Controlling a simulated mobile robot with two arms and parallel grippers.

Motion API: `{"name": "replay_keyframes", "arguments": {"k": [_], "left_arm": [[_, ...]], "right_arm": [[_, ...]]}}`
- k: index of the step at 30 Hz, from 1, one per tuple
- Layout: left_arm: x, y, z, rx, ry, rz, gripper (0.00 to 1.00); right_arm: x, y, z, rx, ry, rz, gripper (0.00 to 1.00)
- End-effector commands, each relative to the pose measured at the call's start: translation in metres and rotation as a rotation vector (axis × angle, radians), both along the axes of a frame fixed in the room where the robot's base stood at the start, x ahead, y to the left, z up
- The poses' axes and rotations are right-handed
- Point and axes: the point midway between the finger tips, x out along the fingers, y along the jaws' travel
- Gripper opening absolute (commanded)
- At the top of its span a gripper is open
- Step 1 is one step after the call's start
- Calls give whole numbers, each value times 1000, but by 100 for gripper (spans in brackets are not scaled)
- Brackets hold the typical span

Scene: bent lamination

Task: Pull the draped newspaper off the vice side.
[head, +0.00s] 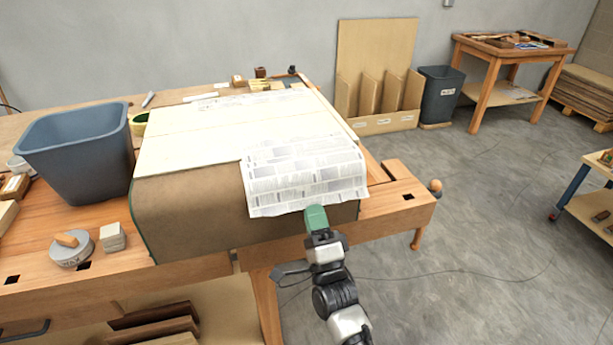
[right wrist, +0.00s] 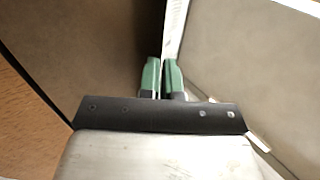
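A printed newspaper sheet (head: 300,170) lies over the right front part of a pale panel (head: 190,140) with a bent brown front (head: 195,205). Its near edge hangs over the bend, towards the wooden vice (head: 400,200) at the bench's right end. My right gripper (head: 317,217) is at this hanging edge. In the right wrist view its green fingers (right wrist: 162,75) are close together, with the thin white newspaper edge (right wrist: 174,25) running down between them. The fingertips partly hide the gripped edge. My left gripper is not in view.
A blue-grey bin (head: 75,150) stands on the wooden bench left of the panel. A round grey weight (head: 72,250) and a small block (head: 112,237) lie at the front left. More newspaper (head: 260,98) lies at the panel's back. Open floor (head: 480,260) is at the right.

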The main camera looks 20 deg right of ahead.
Motion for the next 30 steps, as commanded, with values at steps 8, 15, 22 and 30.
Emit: {"name": "replay_keyframes", "arguments": {"k": [8,15,22,30], "left_arm": [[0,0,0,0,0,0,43],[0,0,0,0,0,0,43],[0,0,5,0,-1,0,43],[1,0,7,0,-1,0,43]], "right_arm": [[0,0,0,0,0,0,0],[0,0,0,0,0,0,0],[-3,0,5,-1,-1,-1,0],[-4,0,6,-1,-1,-1,0]]}}
